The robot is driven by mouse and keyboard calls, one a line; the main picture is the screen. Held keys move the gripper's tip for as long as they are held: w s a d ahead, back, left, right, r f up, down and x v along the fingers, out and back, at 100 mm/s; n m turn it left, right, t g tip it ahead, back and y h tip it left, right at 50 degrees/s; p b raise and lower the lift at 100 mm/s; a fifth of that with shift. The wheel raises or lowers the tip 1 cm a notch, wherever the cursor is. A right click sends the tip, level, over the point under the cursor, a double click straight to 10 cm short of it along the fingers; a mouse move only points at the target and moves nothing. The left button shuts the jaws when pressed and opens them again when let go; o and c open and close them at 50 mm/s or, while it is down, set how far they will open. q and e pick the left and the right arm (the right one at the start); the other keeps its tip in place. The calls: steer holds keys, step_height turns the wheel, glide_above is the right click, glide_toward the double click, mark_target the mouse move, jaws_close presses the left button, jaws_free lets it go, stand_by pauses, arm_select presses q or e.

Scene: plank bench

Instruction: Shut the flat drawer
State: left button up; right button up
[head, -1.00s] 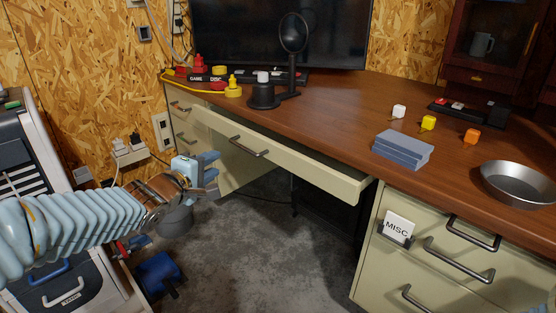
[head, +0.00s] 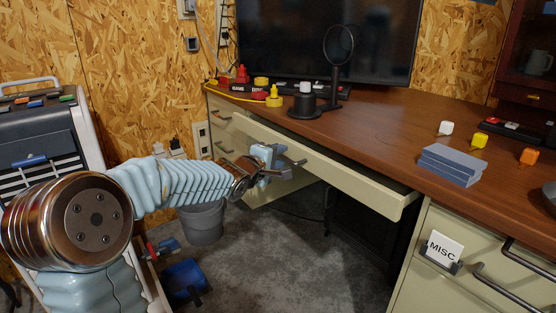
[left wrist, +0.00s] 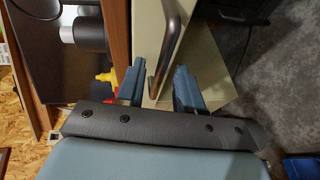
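The flat drawer (head: 350,180) under the desk top is pulled part way out, its long cream front standing clear of the desk edge. Its dark bar handle (head: 296,162) is partly hidden by my left gripper (head: 273,162), which is at the drawer front. In the left wrist view the gripper (left wrist: 160,86) is open, its two blue fingers apart. The metal handle (left wrist: 168,48) shows between the fingers, near the left one. I cannot tell whether they touch. My right gripper is not in view.
The brown desk top (head: 390,145) holds a blue block stack (head: 450,165), small cubes, a black round mirror stand (head: 336,70) and a monitor. A cabinet with a MISC label (head: 443,250) stands right. A grey bin (head: 203,222) and tool cart (head: 40,140) are left.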

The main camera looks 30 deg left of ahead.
arm_select(q)
jaws_close()
stand_by(1.4)
